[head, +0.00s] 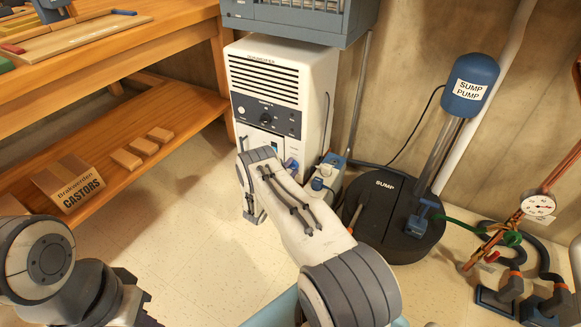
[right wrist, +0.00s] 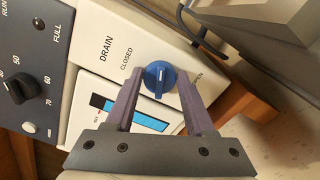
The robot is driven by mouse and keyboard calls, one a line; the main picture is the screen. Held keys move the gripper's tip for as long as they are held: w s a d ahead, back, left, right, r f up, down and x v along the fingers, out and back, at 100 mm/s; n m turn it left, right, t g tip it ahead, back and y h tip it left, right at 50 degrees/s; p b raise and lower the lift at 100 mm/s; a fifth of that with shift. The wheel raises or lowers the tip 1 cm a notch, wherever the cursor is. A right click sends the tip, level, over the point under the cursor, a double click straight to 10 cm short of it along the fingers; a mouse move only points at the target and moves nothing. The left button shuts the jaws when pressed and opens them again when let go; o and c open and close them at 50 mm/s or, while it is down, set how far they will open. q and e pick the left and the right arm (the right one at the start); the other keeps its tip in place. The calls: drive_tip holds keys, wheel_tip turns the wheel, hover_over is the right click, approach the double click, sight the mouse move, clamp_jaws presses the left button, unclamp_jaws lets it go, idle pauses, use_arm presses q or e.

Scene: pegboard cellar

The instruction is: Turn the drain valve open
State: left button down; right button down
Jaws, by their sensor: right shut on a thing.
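The drain valve is a round blue knob (right wrist: 159,77) with a white mark, on the white front of a dehumidifier-like machine (head: 313,97). In the right wrist view, the word CLOSED is left of the knob and another label, partly covered by a finger, is to its right. The mark stands upright in the picture, between the two. My right gripper (right wrist: 158,82) is shut on the knob, one finger on each side.
A black sump lid (head: 385,240) with a blue pump (head: 470,85) stands right of the machine. A wooden bench (head: 120,60) with a lower shelf holding boxes (head: 70,182) is at the left. A gauge (head: 538,205) and hoses are far right. Open floor lies in front.

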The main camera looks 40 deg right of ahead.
drive_tip(key=m+p, duration=0.1)
drive_tip(key=m, duration=0.3)
drive_tip(key=shift+f+m, duration=0.15)
drive_tip(key=shift+m, duration=0.15)
idle(0.5)
drive_tip(key=c, duration=0.5)
unclamp_jaws()
drive_tip(key=shift+c, duration=0.2)
drive_tip(key=shift+p, duration=0.3)
drive_tip(key=shift+s+a, duration=0.1)
drive_tip(key=shift+a, duration=0.15)
drive_tip(key=p+v, duration=0.4)
drive_tip(key=v, duration=0.6)
